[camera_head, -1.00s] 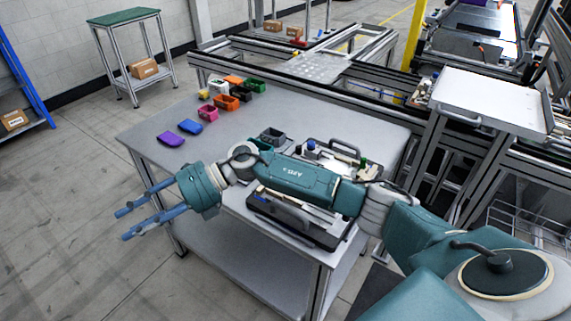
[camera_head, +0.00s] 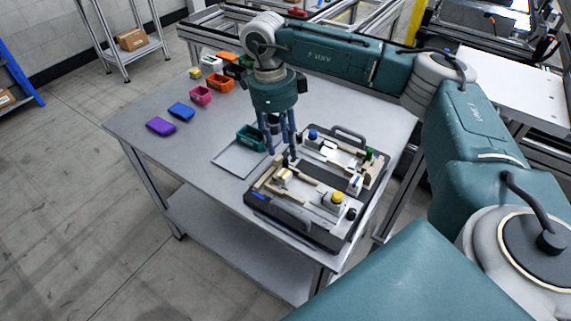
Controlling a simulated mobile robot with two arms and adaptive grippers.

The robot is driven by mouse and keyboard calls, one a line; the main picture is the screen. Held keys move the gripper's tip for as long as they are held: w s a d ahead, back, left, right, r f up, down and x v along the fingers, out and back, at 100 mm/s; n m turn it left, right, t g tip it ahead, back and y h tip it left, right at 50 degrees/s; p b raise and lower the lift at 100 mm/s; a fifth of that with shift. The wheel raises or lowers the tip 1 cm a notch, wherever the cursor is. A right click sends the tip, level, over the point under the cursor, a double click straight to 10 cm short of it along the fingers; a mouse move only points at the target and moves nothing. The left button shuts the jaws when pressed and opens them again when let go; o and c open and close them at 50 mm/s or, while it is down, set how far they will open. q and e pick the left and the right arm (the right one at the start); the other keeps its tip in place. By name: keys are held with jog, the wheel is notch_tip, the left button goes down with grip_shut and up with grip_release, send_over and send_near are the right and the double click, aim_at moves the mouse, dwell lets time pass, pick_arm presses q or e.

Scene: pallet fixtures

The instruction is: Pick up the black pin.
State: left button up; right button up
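My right gripper (camera_head: 281,150) points straight down over the back left part of the pallet fixture (camera_head: 290,222). Its blue fingers are apart, with their tips close above the fixture. A small dark piece (camera_head: 285,161) shows right at the fingertips. It may be the black pin, but it is too small and too covered by the fingers to be sure. I cannot tell whether the fingers touch it. The fixture also carries a yellow-topped part (camera_head: 337,197), a blue-topped part (camera_head: 312,134) and a green-topped part (camera_head: 370,154). My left gripper is out of view.
The fixture lies on a grey table (camera_head: 180,105). A teal bin (camera_head: 250,137) and a flat grey tray (camera_head: 238,160) are beside it. Purple (camera_head: 160,126), blue (camera_head: 181,111) and pink (camera_head: 201,95) bins stand farther left. The table's front left is clear.

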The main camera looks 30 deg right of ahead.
aim_at(285, 160)
jog(key=shift+f, duration=0.3)
jog(key=f, duration=0.1)
jog(key=f+p, duration=0.1)
jog(key=f, duration=0.1)
jog(key=f+p, duration=0.1)
jog(key=shift+s+d+f, duration=0.1)
jog(key=shift+s+f, duration=0.05)
jog(key=shift+s, duration=0.1)
jog(key=shift+f, duration=0.25)
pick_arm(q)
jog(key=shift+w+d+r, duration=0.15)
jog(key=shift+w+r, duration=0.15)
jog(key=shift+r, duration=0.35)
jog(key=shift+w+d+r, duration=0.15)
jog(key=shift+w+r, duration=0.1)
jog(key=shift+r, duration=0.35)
pick_arm(e)
grip_shut()
